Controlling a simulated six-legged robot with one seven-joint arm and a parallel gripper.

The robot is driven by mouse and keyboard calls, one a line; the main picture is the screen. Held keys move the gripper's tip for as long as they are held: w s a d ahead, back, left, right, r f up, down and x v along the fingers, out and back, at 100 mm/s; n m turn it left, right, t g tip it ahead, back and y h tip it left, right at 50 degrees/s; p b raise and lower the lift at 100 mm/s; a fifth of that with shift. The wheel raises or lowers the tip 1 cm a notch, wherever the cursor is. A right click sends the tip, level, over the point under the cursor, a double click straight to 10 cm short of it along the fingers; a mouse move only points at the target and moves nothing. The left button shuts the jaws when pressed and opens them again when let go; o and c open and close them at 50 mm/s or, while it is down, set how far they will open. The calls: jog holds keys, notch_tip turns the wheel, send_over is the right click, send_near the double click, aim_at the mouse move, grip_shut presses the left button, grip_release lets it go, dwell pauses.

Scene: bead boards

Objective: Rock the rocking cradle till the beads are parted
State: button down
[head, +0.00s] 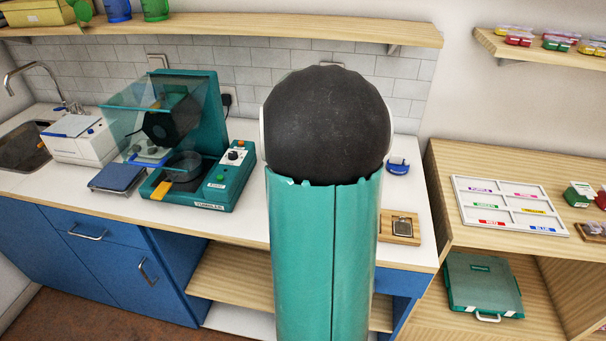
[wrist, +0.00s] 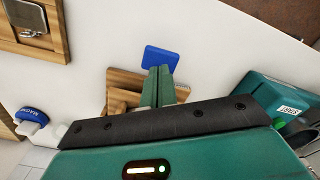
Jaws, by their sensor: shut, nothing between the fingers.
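What seems to be the rocking cradle is a wooden piece with ridged edges (wrist: 120,80) on the white worktop in the wrist view, with a flat blue pad (wrist: 162,57) at its far side. My gripper (wrist: 161,70) is shut and empty. Its green fingers lie over the wooden piece, with their tips at the blue pad's near edge. I cannot tell whether they touch it. My fingers and wrist hide part of the wooden piece. No beads can be made out in it. In the head view my arm covers this spot.
The teal tumbler (head: 228,170) with its raised clear lid stands left of my arm. A blue magnet (head: 398,168) and a wooden board with a metal plate (head: 401,227) are to the right. A sorting tray (head: 508,207) lies on the wooden shelf unit.

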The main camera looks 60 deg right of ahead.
jog(key=shift+f, duration=2.2)
jog(key=shift+r, duration=2.2)
jog(key=shift+r, duration=3)
